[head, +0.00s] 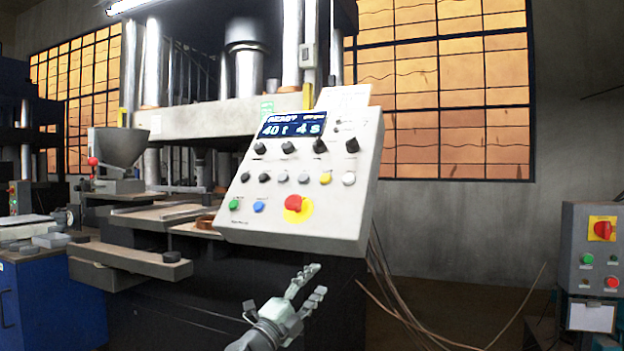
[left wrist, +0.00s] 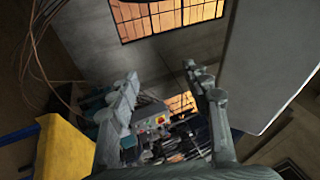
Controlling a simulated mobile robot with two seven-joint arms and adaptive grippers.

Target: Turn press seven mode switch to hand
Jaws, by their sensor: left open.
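The press control panel (head: 300,180) is a light grey box tilted towards me in the middle of the head view. Its blue display shows "READY", "40 t" and "4 s". A row of black knobs (head: 288,147) lies under the display; their labels are too small to read, so I cannot tell which is the mode switch. My left gripper (head: 318,279) is open and empty, below the panel's lower edge and apart from it. In the left wrist view its two fingers (left wrist: 168,80) are spread with nothing between them. My right gripper is not in view.
A red mushroom button (head: 295,203) on a yellow disc sits low on the panel, with green, blue, yellow and white buttons nearby. Loose cables (head: 400,312) hang right of the panel. A grey switch box (head: 592,245) stands at far right. A hopper (head: 118,147) stands at left.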

